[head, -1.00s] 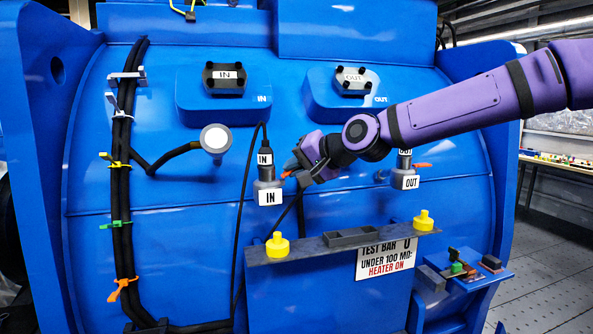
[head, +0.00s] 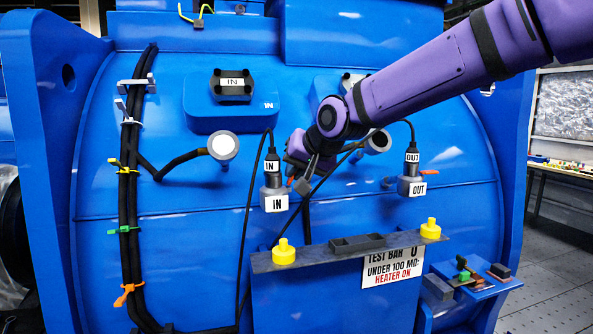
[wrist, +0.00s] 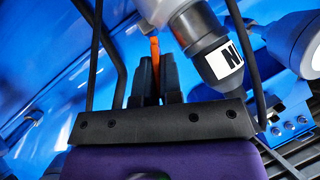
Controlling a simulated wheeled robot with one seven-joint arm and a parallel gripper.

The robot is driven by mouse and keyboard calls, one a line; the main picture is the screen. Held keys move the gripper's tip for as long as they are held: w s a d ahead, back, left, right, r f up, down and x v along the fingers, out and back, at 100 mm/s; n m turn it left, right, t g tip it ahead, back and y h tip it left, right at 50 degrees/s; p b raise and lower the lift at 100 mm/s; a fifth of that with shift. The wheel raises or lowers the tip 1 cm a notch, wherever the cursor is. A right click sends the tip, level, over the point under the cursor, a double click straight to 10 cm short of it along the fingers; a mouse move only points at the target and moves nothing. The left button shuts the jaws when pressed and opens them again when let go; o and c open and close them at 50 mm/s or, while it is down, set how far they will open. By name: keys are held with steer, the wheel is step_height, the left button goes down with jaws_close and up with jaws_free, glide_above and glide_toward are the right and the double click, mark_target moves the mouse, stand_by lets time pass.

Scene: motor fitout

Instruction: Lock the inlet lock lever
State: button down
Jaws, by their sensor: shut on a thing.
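The inlet connector (head: 275,190), labelled IN, is a grey body with a black cable plug on top, low on the blue motor casing. Its orange lock lever (head: 290,182) sticks out on the right side, mostly hidden by my gripper (head: 296,166). In the wrist view the orange lever (wrist: 155,48) rises between the two black fingers of my gripper (wrist: 155,70), which are shut on it. The grey connector body (wrist: 203,40) stands just to the right of the fingers in that view.
The OUT connector (head: 411,182) with its orange lever is to the right. A bar with yellow knobs (head: 284,252) runs below. Black cables (head: 247,215) hang beside the inlet connector and pass behind my gripper. A round grey-white port (head: 223,146) is at upper left.

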steer(key=shift+a+h, duration=0.15)
steer(key=shift+h, duration=0.25)
stand_by(0.6)
steer(key=c, duration=1.3)
jaws_free()
steer(key=shift+a+r, duration=0.1)
steer(key=shift+a, duration=0.05)
steer(key=shift+w+d+y, duration=0.1)
steer(key=shift+d+y, duration=0.2)
steer(key=shift+y, duration=0.3)
steer(key=shift+d+f+m+y, duration=0.1)
steer(key=shift+f+m+y, duration=0.1)
steer(key=shift+m+y, duration=0.1)
